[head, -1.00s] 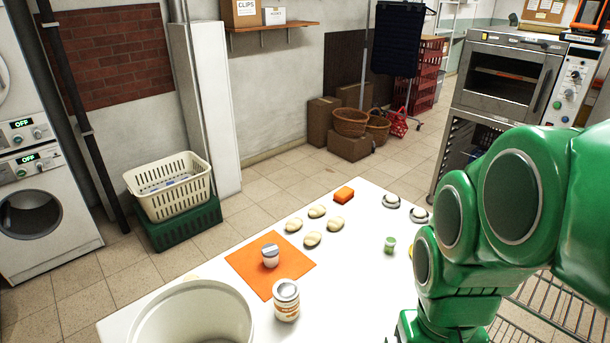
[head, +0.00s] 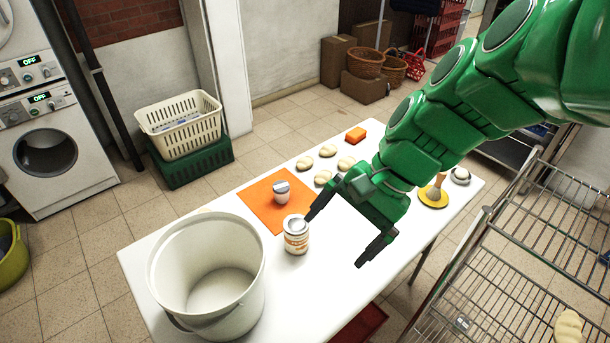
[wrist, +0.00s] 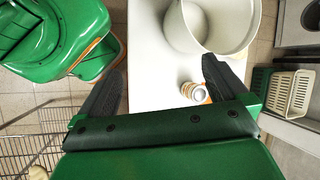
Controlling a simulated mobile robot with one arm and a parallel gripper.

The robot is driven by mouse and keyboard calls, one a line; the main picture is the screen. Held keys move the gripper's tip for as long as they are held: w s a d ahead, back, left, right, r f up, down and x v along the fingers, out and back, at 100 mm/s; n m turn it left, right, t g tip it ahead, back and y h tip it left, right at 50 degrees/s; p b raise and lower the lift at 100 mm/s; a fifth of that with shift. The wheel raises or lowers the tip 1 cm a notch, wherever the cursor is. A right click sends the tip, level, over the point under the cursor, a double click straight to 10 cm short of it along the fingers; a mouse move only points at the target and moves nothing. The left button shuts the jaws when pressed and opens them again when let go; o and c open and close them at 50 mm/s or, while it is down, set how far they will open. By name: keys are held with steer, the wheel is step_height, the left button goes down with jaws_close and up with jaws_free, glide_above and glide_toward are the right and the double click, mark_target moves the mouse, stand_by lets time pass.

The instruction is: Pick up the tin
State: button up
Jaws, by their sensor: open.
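The tin (head: 296,236) is a white can with an orange-printed label and a grey top. It stands upright on the white table, just off the near corner of the orange mat (head: 262,205). It also shows in the wrist view (wrist: 194,92), close beside one finger. My gripper (head: 334,243) is open and empty over the table. In the head view it is right of the tin, with one finger near the tin's upper edge; I cannot tell if they touch. Both fingers also show in the wrist view (wrist: 162,68).
A large white bucket (head: 207,270) stands left of the tin. A small lidded jar (head: 281,192) sits on the mat. Several pale rolls (head: 327,151) and an orange block (head: 356,134) lie farther back. A wire rack (head: 530,230) stands right of the table.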

steer(key=w+a+m+t+y, duration=0.1)
steer(key=w+a+m+y, duration=0.4)
steer(key=w, duration=0.6)
steer(key=m+t+y, duration=0.2)
steer(key=m+t, duration=0.1)
steer(key=m, duration=0.6)
glide_above(296, 223)
steer(key=s+d, duration=0.1)
steer(key=d, duration=0.4)
steer(key=f, duration=3.3)
steer(key=shift+a+f, duration=0.2)
steer(key=shift+f, duration=0.05)
steer(key=shift+x, duration=2.55)
steer(key=shift+w, duration=0.15)
steer(key=c, duration=1.3)
steer(key=shift+o, duration=0.2)
steer(key=shift+r, duration=0.1)
steer(key=shift+r, duration=4.95)
